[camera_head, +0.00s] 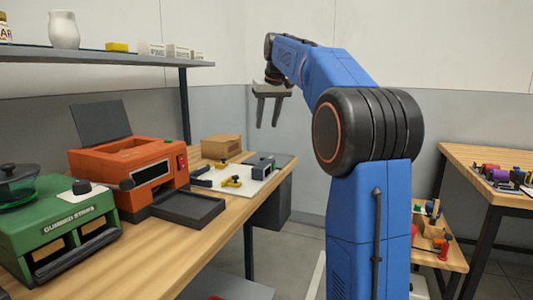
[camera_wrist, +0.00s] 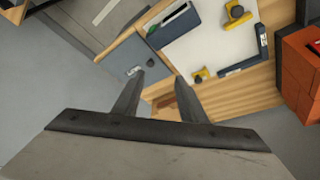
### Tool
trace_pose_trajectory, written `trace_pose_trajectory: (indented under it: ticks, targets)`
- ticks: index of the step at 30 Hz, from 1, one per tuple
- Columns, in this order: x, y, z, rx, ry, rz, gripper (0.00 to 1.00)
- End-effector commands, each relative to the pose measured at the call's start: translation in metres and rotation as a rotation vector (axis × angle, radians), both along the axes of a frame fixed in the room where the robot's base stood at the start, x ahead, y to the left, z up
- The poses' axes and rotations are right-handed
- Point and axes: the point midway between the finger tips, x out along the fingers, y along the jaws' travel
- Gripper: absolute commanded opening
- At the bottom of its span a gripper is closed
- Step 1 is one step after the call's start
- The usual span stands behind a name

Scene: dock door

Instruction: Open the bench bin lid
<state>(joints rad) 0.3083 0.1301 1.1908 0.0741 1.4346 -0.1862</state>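The bench bin (camera_head: 272,207) is a dark grey box at the far end of the wooden bench. Its flat grey lid (camera_head: 283,160) appears to lie shut, about level with the bench top. In the wrist view the lid appears as a blue-grey panel (camera_wrist: 122,62) with a small pale mark, beside the wood edge. My gripper (camera_head: 268,126) hangs above the bench end with its fingers pointing down, apart and empty. In the wrist view the fingertips (camera_wrist: 159,79) are over the lid's edge area, with a gap between them. I cannot tell their exact height above it.
A white board (camera_head: 240,180) with yellow and dark clamps lies near the bin. An orange machine (camera_head: 130,165), a green machine (camera_head: 70,225) and a cardboard box (camera_head: 221,146) stand on the bench (camera_head: 150,245). A shelf (camera_head: 100,58) hangs above. Another table (camera_head: 490,175) is right.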

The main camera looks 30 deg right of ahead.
Motion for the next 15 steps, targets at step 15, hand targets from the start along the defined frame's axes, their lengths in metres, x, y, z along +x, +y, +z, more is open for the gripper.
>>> trace_pose_trajectory:
  ticks: [15]
  targets:
    - [0.032, -0.022, -0.02, 0.0, 0.003, -0.004, 0.38]
